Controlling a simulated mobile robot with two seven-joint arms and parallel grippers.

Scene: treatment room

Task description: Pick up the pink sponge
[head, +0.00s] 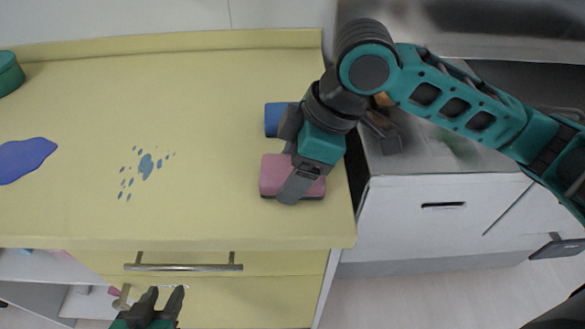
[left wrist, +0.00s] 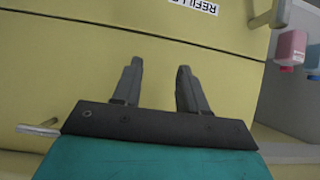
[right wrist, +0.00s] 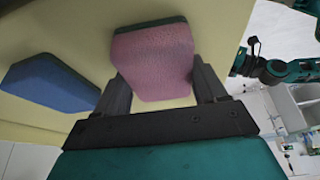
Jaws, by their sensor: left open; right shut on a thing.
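The pink sponge (head: 272,177) with a dark green underside is on the yellow counter (head: 200,90) near its right front edge. My right gripper (head: 290,172) is over it from above, with a finger on each side. In the right wrist view the pink sponge (right wrist: 153,62) sits between the two fingers of my right gripper (right wrist: 165,90), which is shut on it. I cannot tell whether it is lifted off the counter. My left gripper (head: 162,300) is open and empty in front of the drawers; it also shows in the left wrist view (left wrist: 158,85).
A blue sponge (head: 277,118) lies just behind the pink one; it also shows in the right wrist view (right wrist: 50,83). A blue puddle (head: 24,158) and blue splatters (head: 146,167) mark the counter. A teal container (head: 8,73) stands at the back left.

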